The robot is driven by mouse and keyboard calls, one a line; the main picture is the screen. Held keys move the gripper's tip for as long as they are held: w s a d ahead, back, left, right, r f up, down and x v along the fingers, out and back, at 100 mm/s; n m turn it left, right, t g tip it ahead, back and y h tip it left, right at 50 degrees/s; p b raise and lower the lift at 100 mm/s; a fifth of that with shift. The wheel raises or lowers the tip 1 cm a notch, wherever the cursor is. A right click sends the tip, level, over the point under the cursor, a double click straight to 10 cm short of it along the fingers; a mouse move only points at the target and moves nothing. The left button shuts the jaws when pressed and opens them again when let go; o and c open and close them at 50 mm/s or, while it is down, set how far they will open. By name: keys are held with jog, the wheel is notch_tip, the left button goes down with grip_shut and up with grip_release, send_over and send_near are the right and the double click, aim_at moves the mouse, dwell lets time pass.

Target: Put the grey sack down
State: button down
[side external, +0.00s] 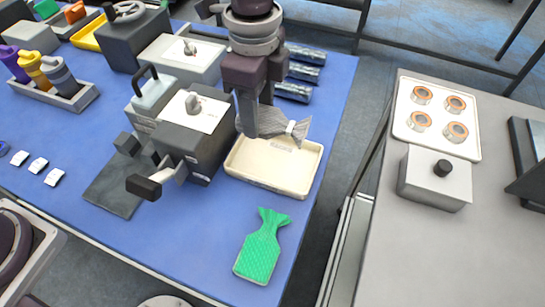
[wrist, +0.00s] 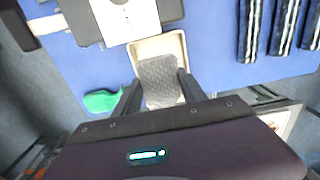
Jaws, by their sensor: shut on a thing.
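The grey sack (side external: 284,129) is a ribbed bag with a tied, flared end. My gripper (side external: 258,125) is shut on it, over the back part of a cream tray (side external: 274,187). In the wrist view the grey sack (wrist: 159,82) sits between the two fingers of my gripper (wrist: 160,90), with the cream tray (wrist: 143,48) behind it. I cannot tell whether the sack touches the tray. The part of the sack behind the fingers is hidden in the side view.
A green sack (side external: 262,246) lies on the blue table (side external: 200,265) in front of the tray. A grey machine (side external: 192,135) with a lever stands close to the tray's left. Dark striped rolls (side external: 305,72) lie behind. The table's right edge is near the tray.

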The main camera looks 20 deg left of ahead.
aim_at(261, 158)
notch_tip(261, 158, down, 10)
jog(key=shift+r, duration=0.2)
jog(key=shift+f, duration=0.15)
jog(key=c, duration=0.7)
grip_release()
jog(key=shift+o, duration=0.2)
notch_tip(261, 158, up, 12)
jog(key=shift+r, duration=0.2)
